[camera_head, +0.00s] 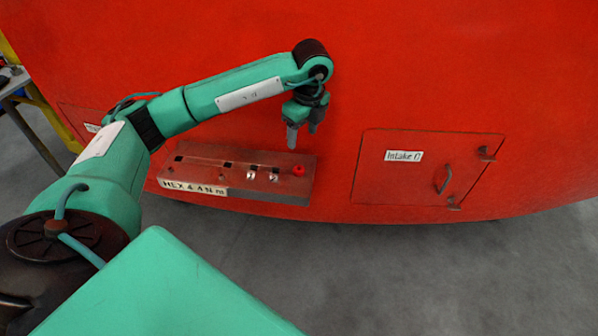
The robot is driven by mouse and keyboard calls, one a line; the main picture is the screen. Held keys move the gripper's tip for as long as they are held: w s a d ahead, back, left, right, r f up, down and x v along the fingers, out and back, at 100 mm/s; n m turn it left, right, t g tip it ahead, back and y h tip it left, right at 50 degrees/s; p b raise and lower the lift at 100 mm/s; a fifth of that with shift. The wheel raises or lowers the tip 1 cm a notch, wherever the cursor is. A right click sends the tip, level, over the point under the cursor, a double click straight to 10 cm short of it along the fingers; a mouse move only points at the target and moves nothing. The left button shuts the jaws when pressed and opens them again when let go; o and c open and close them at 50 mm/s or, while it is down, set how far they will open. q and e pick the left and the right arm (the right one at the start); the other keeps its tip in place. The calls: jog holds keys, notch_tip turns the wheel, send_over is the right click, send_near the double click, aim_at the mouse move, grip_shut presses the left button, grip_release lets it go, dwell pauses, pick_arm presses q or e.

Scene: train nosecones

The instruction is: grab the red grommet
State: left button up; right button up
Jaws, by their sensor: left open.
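The red grommet (298,170) is a small bright red piece at the right end of a dull red-brown shelf (240,192) on the red nosecone. My left gripper (302,136) points down above the shelf's back edge, above the grommet in the picture. It is open and empty, apart from the grommet. The height of the fingertips over the shelf is hard to judge. My right gripper is not in view.
Small metal pieces (263,176) and dark square holes lie left of the grommet on the shelf. The red nosecone wall (420,80) rises close behind. A closed hatch (425,170) with a handle is at the right. Grey floor (400,275) is clear.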

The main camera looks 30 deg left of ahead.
pick_arm(q)
jog(key=p, duration=0.2)
send_over(299, 169)
jog(key=f, duration=0.8)
jog(key=shift+s+d, duration=0.3)
jog(key=f+p, duration=0.2)
jog(key=f, duration=0.1)
jog(key=f+p, duration=0.1)
jog(key=f, duration=0.1)
jog(key=shift+w+a, duration=0.2)
jog(key=shift+w, duration=0.15)
jog(key=shift+f, duration=0.25)
jog(key=c, duration=1.1)
